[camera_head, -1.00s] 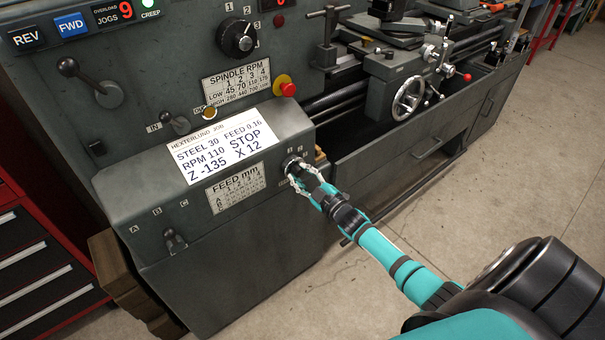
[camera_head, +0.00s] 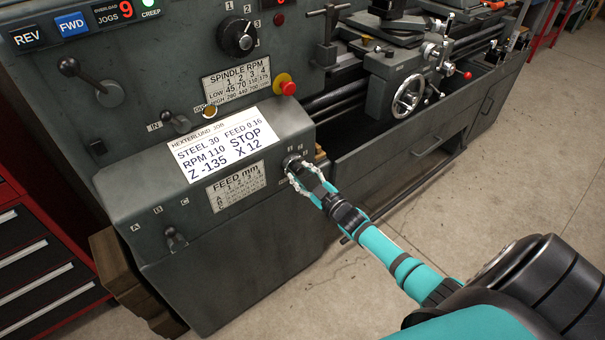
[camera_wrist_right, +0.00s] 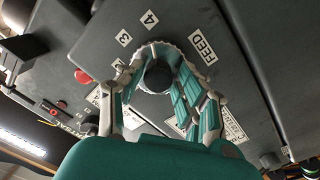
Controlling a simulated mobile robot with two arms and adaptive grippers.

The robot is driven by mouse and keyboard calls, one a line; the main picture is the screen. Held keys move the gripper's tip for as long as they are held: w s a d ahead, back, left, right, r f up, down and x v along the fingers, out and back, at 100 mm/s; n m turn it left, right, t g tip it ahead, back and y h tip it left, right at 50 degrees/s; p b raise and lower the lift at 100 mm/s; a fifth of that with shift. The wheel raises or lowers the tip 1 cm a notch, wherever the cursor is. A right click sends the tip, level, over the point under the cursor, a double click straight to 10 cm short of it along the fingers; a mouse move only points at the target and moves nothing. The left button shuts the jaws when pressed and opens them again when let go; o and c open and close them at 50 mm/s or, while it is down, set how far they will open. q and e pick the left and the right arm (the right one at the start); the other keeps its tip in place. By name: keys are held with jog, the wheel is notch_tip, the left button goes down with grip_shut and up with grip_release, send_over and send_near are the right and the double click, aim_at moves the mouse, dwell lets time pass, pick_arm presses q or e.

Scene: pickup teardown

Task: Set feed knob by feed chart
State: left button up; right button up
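The feed knob (camera_head: 290,161) is on the right end of the lathe's front housing, mostly hidden by my right gripper (camera_head: 293,174) in the head view. The feed chart (camera_head: 236,187) is a "FEED mm" plate left of the knob. The job card (camera_head: 222,146) above it reads "FEED 0.16". My left gripper is not in view.
A lever (camera_head: 174,239) marked A, B, C is at the housing's lower left. A red emergency button (camera_head: 286,87) and the spindle RPM dial (camera_head: 238,37) are above. The carriage handwheel (camera_head: 408,95) is to the right. The floor (camera_head: 480,190) at right is open.

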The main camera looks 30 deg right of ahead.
jog(key=shift+o, duration=1.1)
jog(key=shift+r, duration=0.1)
jog(key=shift+s, duration=0.1)
jog(key=s, duration=1.1)
jog(key=shift+s+d, duration=0.4)
jog(key=shift+f, duration=0.2)
